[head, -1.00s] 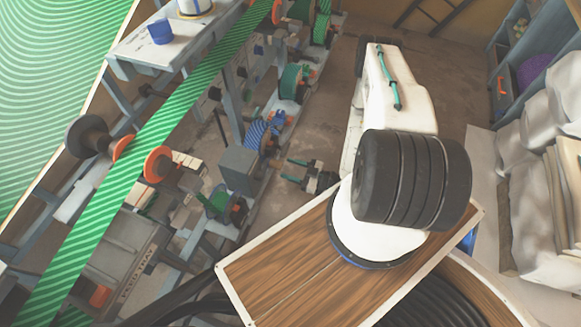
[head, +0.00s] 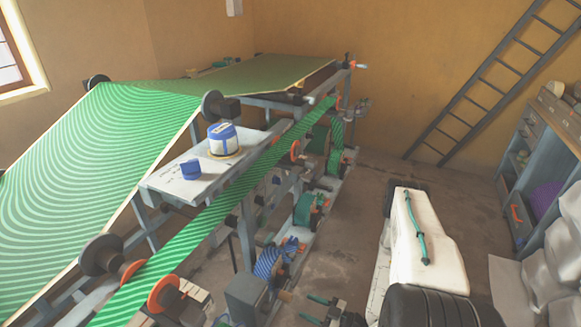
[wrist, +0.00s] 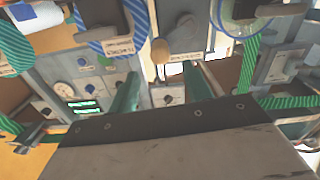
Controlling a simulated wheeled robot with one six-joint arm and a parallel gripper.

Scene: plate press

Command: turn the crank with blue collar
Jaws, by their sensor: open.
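A crank with a round wooden knob (wrist: 160,50) shows in the wrist view, in front of a grey plate. In the head view its wooden handle (head: 286,296) sticks out to the right of a grey box (head: 246,297) low on the machine. I cannot clearly make out a blue collar on it. My gripper (head: 305,307) is just right of the handle in the head view, with its green fingers apart. In the wrist view the knob lies between and beyond the fingertips of my gripper (wrist: 163,76), and no contact shows.
A blue-striped wheel (head: 267,263) sits just beyond the grey box. A panel with a gauge (wrist: 83,87) and small knobs is left in the wrist view. Open floor lies behind my arm.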

